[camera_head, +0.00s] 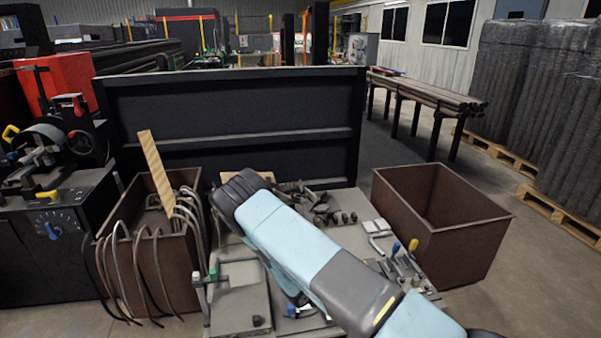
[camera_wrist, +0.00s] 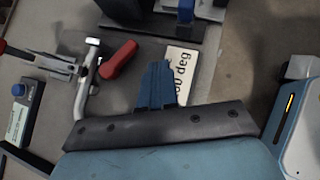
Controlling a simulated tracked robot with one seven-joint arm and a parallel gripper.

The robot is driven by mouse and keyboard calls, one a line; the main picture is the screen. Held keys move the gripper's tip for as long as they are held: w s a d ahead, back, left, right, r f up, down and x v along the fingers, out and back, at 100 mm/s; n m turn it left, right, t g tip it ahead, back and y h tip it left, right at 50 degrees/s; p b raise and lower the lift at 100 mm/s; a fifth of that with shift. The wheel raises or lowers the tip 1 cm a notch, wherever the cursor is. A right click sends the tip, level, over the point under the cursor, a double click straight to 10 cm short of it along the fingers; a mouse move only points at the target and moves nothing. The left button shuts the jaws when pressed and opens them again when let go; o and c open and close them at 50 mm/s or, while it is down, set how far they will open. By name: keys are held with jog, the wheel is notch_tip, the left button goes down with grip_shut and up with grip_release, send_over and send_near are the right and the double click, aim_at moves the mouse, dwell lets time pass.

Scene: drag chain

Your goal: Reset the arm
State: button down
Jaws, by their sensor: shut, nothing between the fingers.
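My arm reaches from the lower right over the workbench (camera_head: 241,308) in the head view, with its dark rounded joint above the middle of the bench. My gripper (camera_wrist: 158,75) shows in the wrist view as dark blue fingers closed together beyond a grey bolted plate. It is shut and empty. In the head view my arm hides the fingers. Beneath them in the wrist view is a white label (camera_wrist: 181,70) with partly covered text ending in "0 deg". I cannot tell how far the fingers are above it.
Clamps (camera_wrist: 92,80) and a red handle (camera_wrist: 119,60) lie near the fingers. A brown bin with hoses (camera_head: 150,265) stands left of the bench, an empty brown bin (camera_head: 447,240) right. A dark panel (camera_head: 230,105) stands behind.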

jog(key=d+r+m+g+y, duration=0.15)
jog(key=r+m, duration=0.35)
jog(key=r, duration=0.9)
jog(key=s+d+r+m, duration=0.1)
jog(key=d+r+m, duration=0.3)
jog(key=r, duration=1)
jog(key=d+r+m+g+y, duration=0.1)
jog(key=r+m, duration=0.4)
jog(key=r, duration=0.9)
jog(key=s+d+r+m+y, duration=0.35)
jog(key=s+r+m, duration=0.25)
jog(key=s+r, duration=1)
jog(key=s+r+m+t+y, duration=0.1)
jog(key=s+r+m, duration=0.1)
jog(key=s+r, duration=0.2)
jog(key=s+r+m+t+y, duration=0.1)
jog(key=s+r, duration=0.3)
jog(key=s, duration=0.7)
jog(key=shift+a+r+m+t, duration=0.15)
jog(key=shift+a+m+t, duration=0.3)
jog(key=shift+m+t, duration=0.15)
